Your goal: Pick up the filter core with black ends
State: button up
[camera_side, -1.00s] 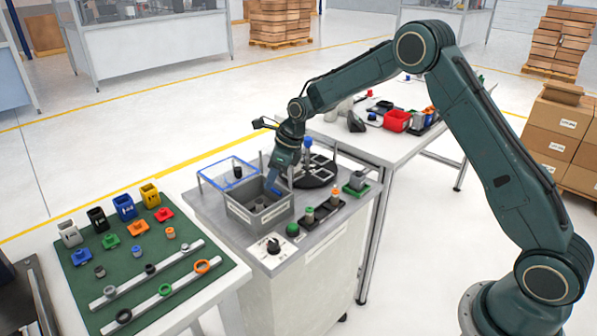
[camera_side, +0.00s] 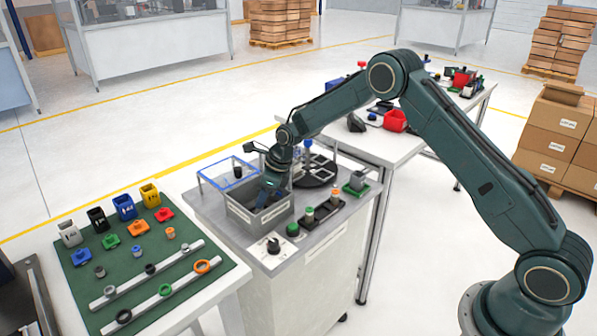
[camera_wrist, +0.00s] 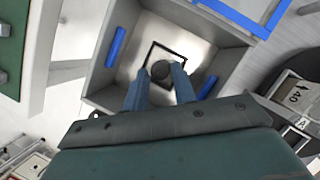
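The filter core (camera_wrist: 160,70) shows in the wrist view as a dark round end seen from above. It stands within a black square outline on the floor of a grey bin (camera_wrist: 110,52). My gripper (camera_wrist: 160,75) has its two blue fingers spread, one on each side of the core, with small gaps visible. In the side view my gripper (camera_side: 264,203) reaches down into the grey bin (camera_side: 272,219), and the core there is hidden by the fingers and wall.
The bin walls stand close around my gripper. A blue frame (camera_side: 216,182) stands behind it, with a dark cylinder (camera_side: 238,172) there. A rack with coloured parts (camera_side: 320,215) lies to the right. A green mat (camera_side: 120,255) with several parts is at left.

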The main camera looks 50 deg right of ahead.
jog(key=shift+x, duration=1.55)
jog(key=shift+r, duration=0.1)
grip_shut()
